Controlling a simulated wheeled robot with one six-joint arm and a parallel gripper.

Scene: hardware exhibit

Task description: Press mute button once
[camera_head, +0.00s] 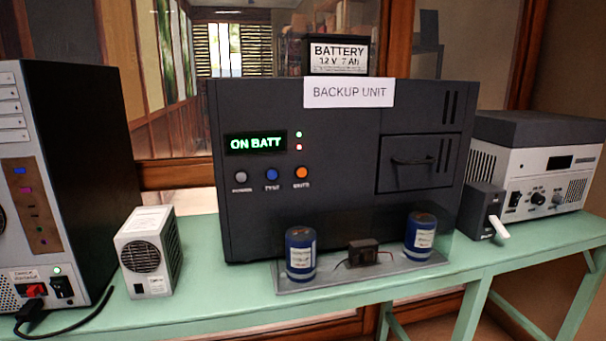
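The backup unit (335,210) is a large dark box standing upright on the green bench. Its display (255,142) reads "ON BATT" in green, with a green and a red light just right of it. Below are three round buttons: a grey one (240,177), a blue one (272,174) and an orange one (302,172). The small labels under them are blurred; the orange button's label appears to read "MUTE". Nothing covers the buttons. My gripper is not in view.
A white fan box (148,252) and computer tower (70,190) stand left. A grey instrument (535,165) stands right. A battery (339,55) sits on top.

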